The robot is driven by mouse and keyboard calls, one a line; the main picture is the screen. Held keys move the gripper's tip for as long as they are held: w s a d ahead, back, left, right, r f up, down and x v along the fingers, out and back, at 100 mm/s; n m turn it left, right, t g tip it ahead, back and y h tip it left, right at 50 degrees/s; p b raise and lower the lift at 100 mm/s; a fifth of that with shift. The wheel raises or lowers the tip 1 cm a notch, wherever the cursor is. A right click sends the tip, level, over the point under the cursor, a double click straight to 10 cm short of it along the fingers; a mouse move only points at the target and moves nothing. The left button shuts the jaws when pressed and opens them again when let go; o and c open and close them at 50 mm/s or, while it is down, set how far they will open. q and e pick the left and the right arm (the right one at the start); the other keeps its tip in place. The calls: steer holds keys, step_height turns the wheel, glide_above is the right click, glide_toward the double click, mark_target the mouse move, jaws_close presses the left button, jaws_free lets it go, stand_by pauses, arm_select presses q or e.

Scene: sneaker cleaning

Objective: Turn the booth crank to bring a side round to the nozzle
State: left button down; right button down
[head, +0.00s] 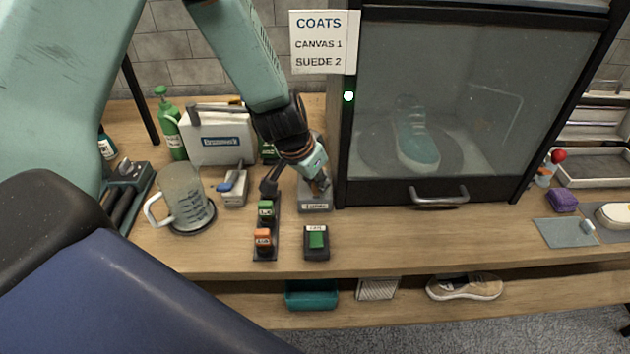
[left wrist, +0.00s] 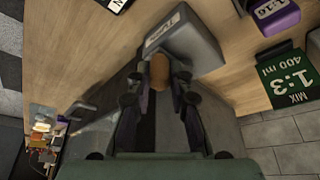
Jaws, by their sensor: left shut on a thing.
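The spray booth (head: 347,150) stands at the back right with its glass front closed. Inside it, a teal sneaker (head: 420,150) stands on a round turntable (head: 372,150), seen dimly through the glass. The crank's grey box (head: 315,207), with a small label, is left of the booth's lower corner. My left gripper (head: 318,184) is down at this box. In the left wrist view, its fingers (left wrist: 161,82) are closed around the brown crank knob (left wrist: 160,70), beside the labelled box (left wrist: 190,42). The nozzle cannot be made out. My right gripper is not in view.
A green and orange button strip (head: 265,225) and a green-button box (head: 316,240) are in front. A measuring jug (head: 181,195), a white case (head: 222,140) and a green bottle (head: 170,128) stand left. The booth handle (head: 438,195) juts forward. The front bench strip is mostly clear.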

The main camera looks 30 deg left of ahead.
arm_select(q)
steer(key=shift+w, duration=0.1)
steer(key=c, duration=1.2)
jaws_free()
